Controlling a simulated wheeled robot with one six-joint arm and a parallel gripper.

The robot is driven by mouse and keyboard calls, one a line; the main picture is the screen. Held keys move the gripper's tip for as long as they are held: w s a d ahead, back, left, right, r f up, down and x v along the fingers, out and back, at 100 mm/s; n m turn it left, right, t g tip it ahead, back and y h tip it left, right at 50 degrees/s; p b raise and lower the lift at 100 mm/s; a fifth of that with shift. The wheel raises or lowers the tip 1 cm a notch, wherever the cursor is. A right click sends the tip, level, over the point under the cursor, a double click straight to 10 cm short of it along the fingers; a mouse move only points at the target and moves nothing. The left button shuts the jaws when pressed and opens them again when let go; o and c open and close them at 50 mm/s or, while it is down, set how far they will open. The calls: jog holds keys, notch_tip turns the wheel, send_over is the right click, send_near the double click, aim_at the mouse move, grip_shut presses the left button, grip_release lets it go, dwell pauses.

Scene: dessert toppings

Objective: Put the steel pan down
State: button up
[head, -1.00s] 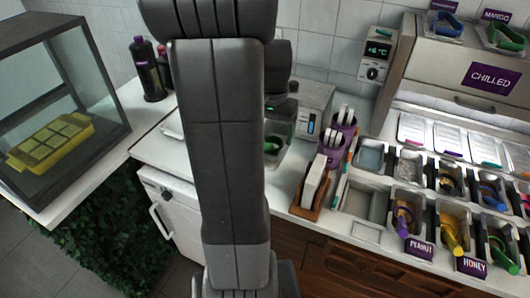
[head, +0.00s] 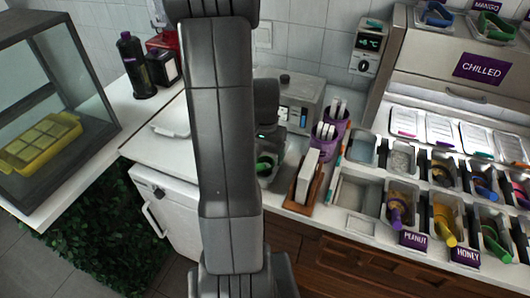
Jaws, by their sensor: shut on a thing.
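My gripper (head: 265,132) shows partly in the head view, below the dark wrist and just right of my large grey arm link. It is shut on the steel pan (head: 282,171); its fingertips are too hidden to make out. The pan is a small grey container with something green in it. It is in front of the grey machine and left of the purple cup holder. My arm covers its left side. I cannot tell whether its underside touches the counter.
A wooden holder with white cards (head: 307,180) stands close right of the pan. A purple cup holder (head: 328,136) and a grey machine (head: 302,99) are behind. Filled topping pans (head: 399,204) line the right counter.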

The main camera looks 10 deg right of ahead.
jog(key=shift+f, duration=0.15)
jog(key=o, duration=1.1)
notch_tip(320, 180, up, 12)
jog(key=shift+r, duration=0.2)
